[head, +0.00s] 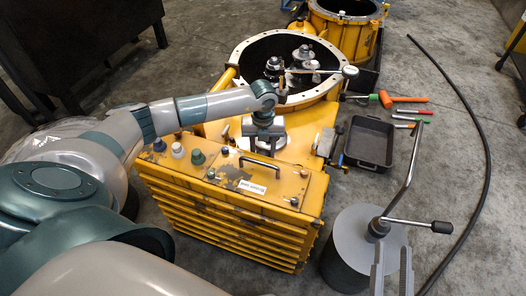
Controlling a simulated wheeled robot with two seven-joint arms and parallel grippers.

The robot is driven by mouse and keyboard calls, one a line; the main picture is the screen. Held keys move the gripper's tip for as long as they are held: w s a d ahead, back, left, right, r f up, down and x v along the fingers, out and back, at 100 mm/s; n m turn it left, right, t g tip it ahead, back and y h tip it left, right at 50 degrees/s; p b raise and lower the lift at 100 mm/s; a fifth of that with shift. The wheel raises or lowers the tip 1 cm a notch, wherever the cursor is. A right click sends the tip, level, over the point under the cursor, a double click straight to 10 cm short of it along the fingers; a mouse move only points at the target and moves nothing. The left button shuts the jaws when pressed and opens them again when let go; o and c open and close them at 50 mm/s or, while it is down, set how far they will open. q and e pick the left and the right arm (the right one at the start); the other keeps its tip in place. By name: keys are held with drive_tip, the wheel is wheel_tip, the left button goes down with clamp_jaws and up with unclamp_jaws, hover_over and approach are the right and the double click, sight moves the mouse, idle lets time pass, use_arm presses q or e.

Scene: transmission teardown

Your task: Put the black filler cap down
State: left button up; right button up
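My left arm reaches in from the left, and its gripper (264,146) points down over the top of the yellow housing (285,188), by a pale round fitting. Its fingers are small and dark here, and I cannot tell whether they hold anything. I cannot make out the black filler cap for certain; it may be hidden at the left gripper. My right gripper (391,262) shows at the bottom right, with two grey fingers apart and nothing seen between them. It is in front of a grey cylinder (345,240).
A bent crank handle (408,170) rises from the cylinder. A black tray (369,142) lies right of the housing, beside tools with orange (408,99) and green handles. Small knobs (198,157) and a metal handle stand on the housing. A black hose (485,150) curves over the floor.

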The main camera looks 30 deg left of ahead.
use_arm(q)
drive_tip(key=shift+f, duration=0.1)
use_arm(e)
drive_tip(key=shift+r, duration=0.1)
use_arm(q)
drive_tip(key=o, duration=1.4)
use_arm(e)
drive_tip(key=shift+r, duration=0.1)
use_arm(q)
drive_tip(key=shift+r, duration=0.5)
wheel_tip(320, 180, up, 11)
drive_tip(key=shift+r+p, duration=0.15)
drive_tip(key=shift+p, duration=0.9)
use_arm(e)
wheel_tip(320, 180, down, 8)
drive_tip(key=d+g+h, duration=0.1)
drive_tip(key=g, duration=0.3)
drive_tip(key=shift+w+d+r+h, duration=0.15)
drive_tip(key=shift+w+r+h, duration=0.05)
drive_tip(key=shift+w+h, duration=0.2)
